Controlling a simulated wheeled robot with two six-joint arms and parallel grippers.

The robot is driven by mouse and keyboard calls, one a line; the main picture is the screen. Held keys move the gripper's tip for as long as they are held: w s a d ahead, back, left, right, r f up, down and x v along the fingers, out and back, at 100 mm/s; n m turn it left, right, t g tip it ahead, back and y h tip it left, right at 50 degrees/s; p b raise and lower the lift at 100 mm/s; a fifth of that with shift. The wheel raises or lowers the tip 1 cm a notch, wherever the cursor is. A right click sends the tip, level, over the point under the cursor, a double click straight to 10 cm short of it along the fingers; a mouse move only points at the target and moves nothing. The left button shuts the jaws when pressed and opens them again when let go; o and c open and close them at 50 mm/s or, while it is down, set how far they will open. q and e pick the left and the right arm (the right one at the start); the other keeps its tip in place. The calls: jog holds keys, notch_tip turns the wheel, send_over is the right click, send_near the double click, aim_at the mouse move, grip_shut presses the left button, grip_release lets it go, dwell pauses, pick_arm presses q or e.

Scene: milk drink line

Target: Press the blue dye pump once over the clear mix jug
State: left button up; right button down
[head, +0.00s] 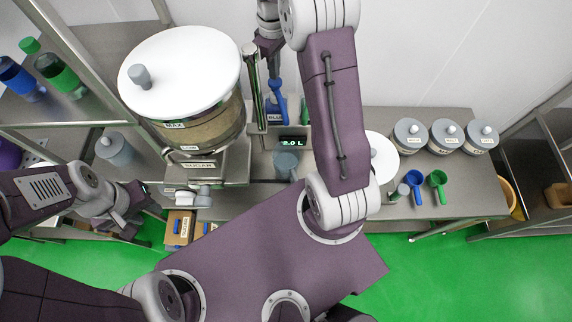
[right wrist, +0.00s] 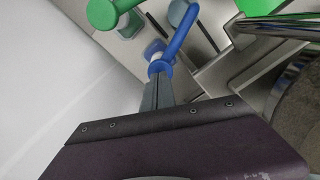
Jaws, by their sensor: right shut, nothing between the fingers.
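The blue dye pump (head: 279,106) stands at the back of the bench behind a "BLUE" label. In the right wrist view its blue head and spout (right wrist: 172,50) lie just beyond my fingertips. My right gripper (head: 273,70) is shut and empty, reaching down from above at the pump's top; it also shows in the right wrist view (right wrist: 160,78), where the tips overlap the pump head, so I cannot tell if they touch.
A large white-lidded tank (head: 182,72) stands left of the pump, with a metal pipe (head: 254,90) between. A green pump (right wrist: 108,14) is beside the blue one. Lidded jars (head: 443,135) and blue and green scoops (head: 414,182) are on the right bench.

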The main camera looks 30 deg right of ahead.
jog(key=shift+f, duration=0.15)
jog(key=shift+s+f+b, duration=0.1)
jog(key=shift+f+b, duration=0.85)
jog(key=shift+f, duration=0.4)
jog(key=shift+r+p, duration=1.4)
jog(key=shift+r, duration=0.1)
jog(key=shift+r, duration=0.1)
notch_tip(320, 180, up, 6)
jog(key=p, duration=0.6)
